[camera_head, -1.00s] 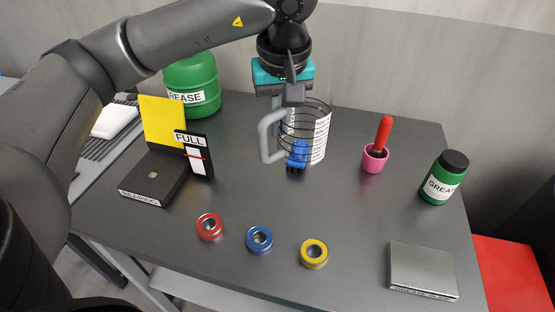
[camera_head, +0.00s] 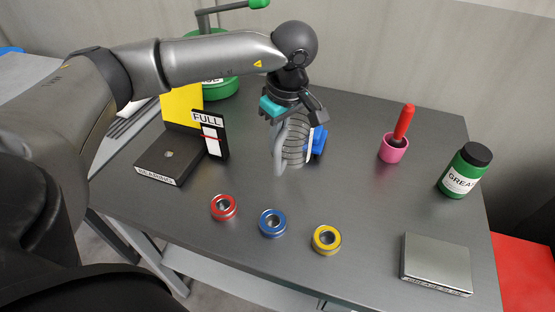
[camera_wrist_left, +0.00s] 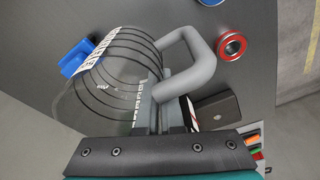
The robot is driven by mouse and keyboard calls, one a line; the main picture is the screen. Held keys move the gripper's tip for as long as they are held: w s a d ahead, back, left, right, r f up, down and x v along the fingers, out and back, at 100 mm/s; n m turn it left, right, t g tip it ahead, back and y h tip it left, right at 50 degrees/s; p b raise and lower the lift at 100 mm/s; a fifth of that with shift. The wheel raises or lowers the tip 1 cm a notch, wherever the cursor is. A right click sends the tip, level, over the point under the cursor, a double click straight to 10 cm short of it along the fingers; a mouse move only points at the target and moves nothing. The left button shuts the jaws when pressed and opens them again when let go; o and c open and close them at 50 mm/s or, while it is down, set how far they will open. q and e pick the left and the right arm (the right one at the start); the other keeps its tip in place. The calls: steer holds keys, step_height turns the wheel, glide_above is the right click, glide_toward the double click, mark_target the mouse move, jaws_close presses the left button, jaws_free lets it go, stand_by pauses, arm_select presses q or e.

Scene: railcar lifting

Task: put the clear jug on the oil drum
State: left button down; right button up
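The clear jug (camera_head: 293,140) has dark rings, a white scale strip and a grey handle (camera_head: 279,150). My left gripper (camera_head: 289,112) is shut on the jug near the top of the handle and holds it above the table. The jug also shows in the left wrist view (camera_wrist_left: 112,72), with the fingers (camera_wrist_left: 158,108) at its handle side. A green drum (camera_head: 224,91) stands at the back left, partly hidden behind my left arm. I cannot read its whole label, so I cannot tell if it is the oil drum. My right gripper is not in view.
A blue object (camera_head: 318,143) is just behind the jug. Red, blue and yellow rings (camera_head: 326,240) lie in front. A pink cup (camera_head: 393,149), green jar (camera_head: 465,170) and metal block (camera_head: 436,262) are right.

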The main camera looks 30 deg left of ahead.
arm_select(q)
steer(key=shift+f, duration=2.95)
steer(key=shift+b, duration=0.35)
steer(key=c, duration=1.5)
jaws_free()
steer(key=shift+f, duration=0.15)
steer(key=o, duration=0.4)
steer(key=shift+o, duration=0.2)
